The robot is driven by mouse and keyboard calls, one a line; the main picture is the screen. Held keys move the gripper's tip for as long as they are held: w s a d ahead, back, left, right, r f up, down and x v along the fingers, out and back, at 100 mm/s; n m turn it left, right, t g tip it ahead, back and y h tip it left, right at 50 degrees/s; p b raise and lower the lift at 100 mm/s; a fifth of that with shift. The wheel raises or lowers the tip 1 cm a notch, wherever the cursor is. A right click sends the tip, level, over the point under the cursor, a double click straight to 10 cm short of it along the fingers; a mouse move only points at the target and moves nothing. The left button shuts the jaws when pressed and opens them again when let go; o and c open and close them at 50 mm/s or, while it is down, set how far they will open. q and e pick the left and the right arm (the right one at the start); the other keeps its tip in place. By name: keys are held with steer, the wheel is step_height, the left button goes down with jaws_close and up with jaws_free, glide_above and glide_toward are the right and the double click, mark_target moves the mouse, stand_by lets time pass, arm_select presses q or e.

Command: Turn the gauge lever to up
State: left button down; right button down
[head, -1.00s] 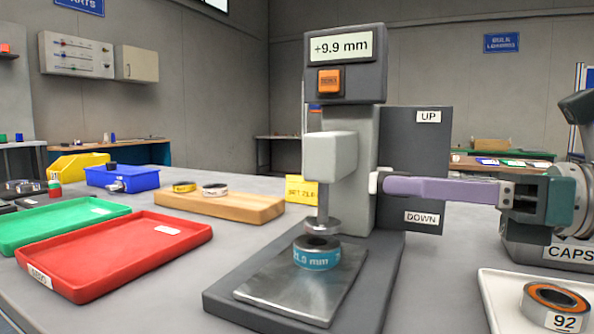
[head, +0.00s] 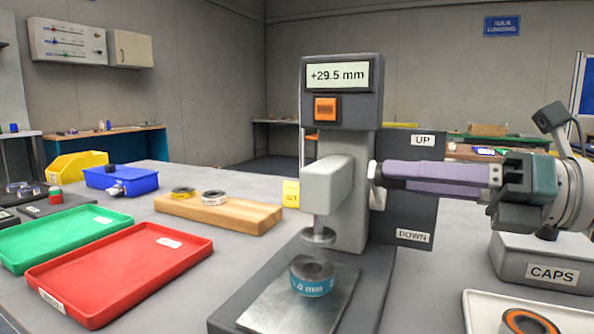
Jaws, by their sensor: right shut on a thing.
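The gauge (head: 341,108) stands on a dark base, and its display (head: 338,74) reads +29.5 mm. The lever (head: 377,199) is a pale piece at the right side of the column, mostly hidden by my fingers. My right gripper (head: 380,174) comes in from the right, its long purple fingers shut on the lever, between the UP label (head: 423,140) and the DOWN label (head: 413,236), nearer UP. The spindle's round foot (head: 318,237) hangs clear above a blue-banded ring (head: 312,277) on the metal plate. My left gripper is not in view.
A red tray (head: 120,267), a green tray (head: 62,236) and a wooden block (head: 218,213) with two rings lie to the left. A CAPS box (head: 541,262) and a white tray with an orange-and-dark ring (head: 529,324) are at the right, below my arm.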

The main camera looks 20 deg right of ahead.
steer(key=c, duration=0.6)
jaws_free()
steer(key=shift+d, duration=0.1)
steer(key=v, duration=1)
steer(key=shift+w, duration=0.1)
steer(key=shift+r, duration=0.1)
